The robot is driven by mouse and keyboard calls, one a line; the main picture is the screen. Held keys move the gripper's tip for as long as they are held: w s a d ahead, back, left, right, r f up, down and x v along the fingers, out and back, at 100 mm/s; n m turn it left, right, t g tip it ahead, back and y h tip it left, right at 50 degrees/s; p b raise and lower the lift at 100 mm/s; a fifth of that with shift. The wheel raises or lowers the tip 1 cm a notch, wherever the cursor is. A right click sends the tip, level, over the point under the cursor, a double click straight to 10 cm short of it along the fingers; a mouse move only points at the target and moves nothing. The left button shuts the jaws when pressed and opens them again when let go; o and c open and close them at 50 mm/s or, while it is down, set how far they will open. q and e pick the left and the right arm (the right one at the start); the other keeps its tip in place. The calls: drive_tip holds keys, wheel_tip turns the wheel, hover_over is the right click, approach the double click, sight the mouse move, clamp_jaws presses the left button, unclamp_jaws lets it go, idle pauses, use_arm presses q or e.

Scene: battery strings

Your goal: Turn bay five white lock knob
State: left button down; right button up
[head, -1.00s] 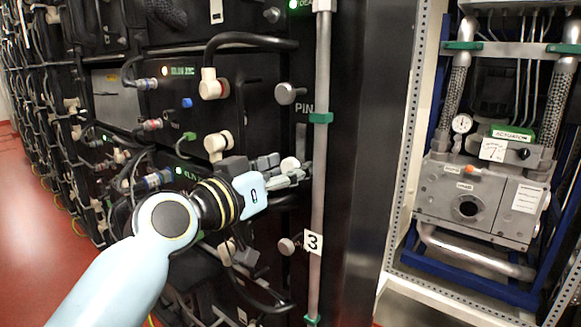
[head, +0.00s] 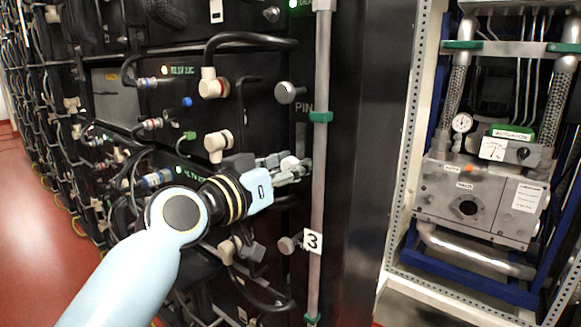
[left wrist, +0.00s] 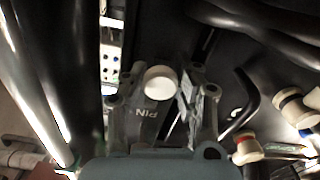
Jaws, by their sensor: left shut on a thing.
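The white lock knob (head: 289,163) is on the dark front of the battery rack, just left of the grey vertical pipe. My left gripper (head: 300,170) reaches it from the left with its fingers around it. In the left wrist view the knob's pale round face (left wrist: 160,82) shows between the two fingers, beside the letters "PIN". My left gripper (left wrist: 164,92) is shut on the knob there. The fingers partly cover the knob in the head view, and its turn angle cannot be read. My right gripper is not in view.
Other knobs sit above (head: 286,93) and below (head: 287,245). The grey pipe (head: 321,190) with its "3" tag stands close right of the gripper. Black cables (head: 250,42) and white-orange connectors (head: 217,143) crowd the left. A grey actuator unit (head: 480,200) stands at right.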

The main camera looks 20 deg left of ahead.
use_arm(q)
drive_tip(key=n+p, duration=0.2)
drive_tip(key=n, duration=0.2)
drive_tip(key=shift+r+n, duration=0.15)
drive_tip(key=shift+n, duration=0.15)
drive_tip(key=n+p, duration=0.2)
drive_tip(key=n, duration=0.2)
drive_tip(key=shift+n, duration=0.3)
drive_tip(key=n+p, duration=0.2)
drive_tip(key=n, duration=0.3)
drive_tip(key=shift+n+p, duration=0.75)
drive_tip(key=shift+n, duration=1.05)
drive_tip(key=shift+f, duration=0.2)
drive_tip(key=c, duration=0.9)
unclamp_jaws()
drive_tip(key=shift+c, duration=0.2)
